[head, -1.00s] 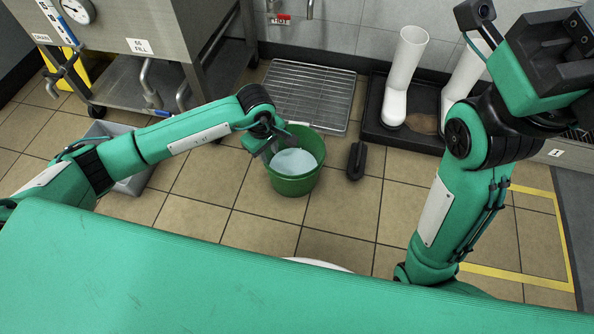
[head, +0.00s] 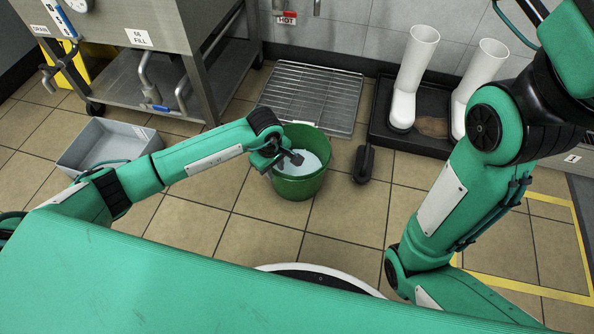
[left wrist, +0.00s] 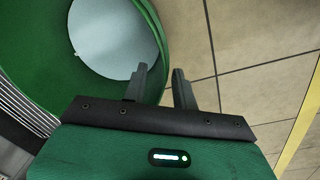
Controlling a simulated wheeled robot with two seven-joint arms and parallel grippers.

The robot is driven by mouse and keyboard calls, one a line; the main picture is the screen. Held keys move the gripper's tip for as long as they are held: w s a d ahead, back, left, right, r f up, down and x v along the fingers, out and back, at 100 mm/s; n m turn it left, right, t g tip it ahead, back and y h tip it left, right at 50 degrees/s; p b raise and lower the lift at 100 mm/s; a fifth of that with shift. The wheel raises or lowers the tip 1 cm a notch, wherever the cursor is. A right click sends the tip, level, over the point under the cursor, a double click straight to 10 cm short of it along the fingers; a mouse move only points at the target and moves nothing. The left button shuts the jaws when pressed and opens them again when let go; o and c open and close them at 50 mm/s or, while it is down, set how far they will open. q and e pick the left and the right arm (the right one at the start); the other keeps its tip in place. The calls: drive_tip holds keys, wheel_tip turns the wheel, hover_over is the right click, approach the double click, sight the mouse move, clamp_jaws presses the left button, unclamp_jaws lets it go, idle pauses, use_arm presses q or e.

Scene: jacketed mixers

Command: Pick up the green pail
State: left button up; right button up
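The green pail (head: 297,188) stands upright on the tiled floor, with a pale bluish-white surface inside it. My left gripper (head: 292,160) is at the pail's left rim in the head view and hides part of the opening. In the left wrist view, the green pail (left wrist: 95,82) fills the upper left. There my left gripper (left wrist: 160,82) is open, with one finger over the pail's inside and the other outside, the rim edge between them. I cannot tell whether either finger touches the wall. My right gripper is out of view.
A grey bin (head: 108,146) stands left on the floor. A wire rack (head: 312,95) lies behind the pail, and a dark brush-like object (head: 364,163) lies to its right. White boots (head: 412,80) stand in a black tray (head: 398,142). A steel stand (head: 205,80) is at back left.

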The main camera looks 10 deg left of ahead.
sight(276, 176)
use_arm(q)
wheel_tip(276, 176, down, 3)
drive_tip(key=shift+w+f+b, duration=0.1)
drive_tip(key=shift+w+b, duration=0.05)
drive_tip(key=shift+b, duration=0.75)
clamp_jaws()
idle(0.6)
drive_tip(key=shift+w+r, duration=0.15)
drive_tip(key=shift+r, duration=0.1)
